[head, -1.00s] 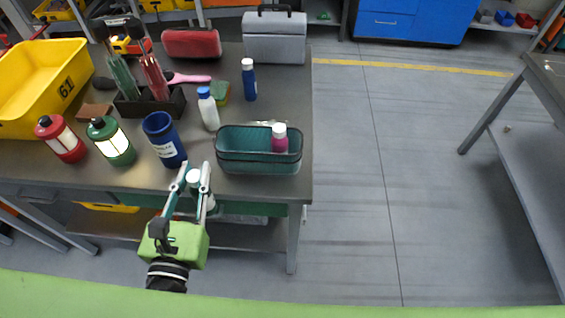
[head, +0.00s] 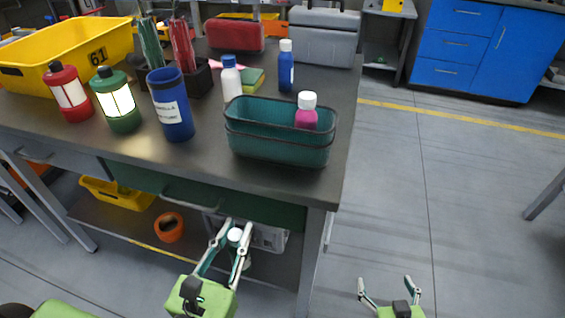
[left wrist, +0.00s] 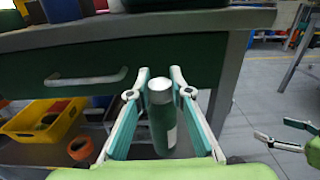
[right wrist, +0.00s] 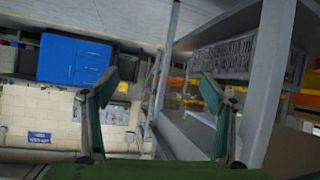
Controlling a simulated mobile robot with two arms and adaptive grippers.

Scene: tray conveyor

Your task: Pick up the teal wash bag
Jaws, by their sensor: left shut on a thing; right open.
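The teal wash bag (head: 278,147) stands open-topped near the front right corner of the table, with a pink white-capped bottle (head: 306,112) in it. My left gripper (head: 236,232) is below the tabletop, in front of the table's drawer. It is shut on a green bottle with a white cap, held upright between the fingers; the bottle shows best in the left wrist view (left wrist: 163,130). My right gripper (head: 387,286) is open and empty, low over the floor to the right of the table. It also shows in the right wrist view (right wrist: 155,85), away from the bag.
On the table (head: 215,165) stand a blue cup (head: 170,110), a white bottle (head: 231,82), a blue bottle (head: 286,70), green and red lanterns and a yellow bin (head: 65,55). A grey case (head: 323,38) is behind.

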